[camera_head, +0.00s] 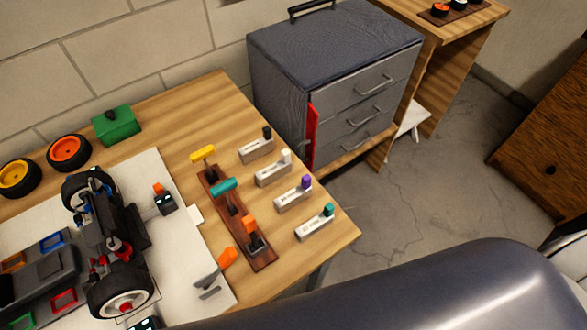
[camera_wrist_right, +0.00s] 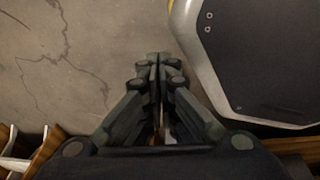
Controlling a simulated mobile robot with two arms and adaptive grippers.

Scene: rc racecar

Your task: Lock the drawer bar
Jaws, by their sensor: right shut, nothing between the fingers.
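The grey drawer cabinet (camera_head: 335,80) stands behind the workbench in the head view. It has three drawers with curved metal handles, and all look closed. The red bar (camera_head: 311,132) runs upright along the left front edge of the cabinet. I cannot tell from this view whether it lies across the drawer fronts or is swung aside. My right gripper (camera_wrist_right: 158,68) is shut and empty in the right wrist view, above the bare concrete floor. It does not touch the cabinet or bar there. My left gripper is in neither view.
The wooden workbench (camera_head: 285,255) fills the left, with an RC car (camera_head: 108,235), wheels, a green box (camera_head: 117,125) and a tool rack (camera_head: 236,215). A wooden table (camera_head: 455,30) stands right of the cabinet. A brown wooden cabinet (camera_head: 548,150) is far right. Cracked floor between is clear.

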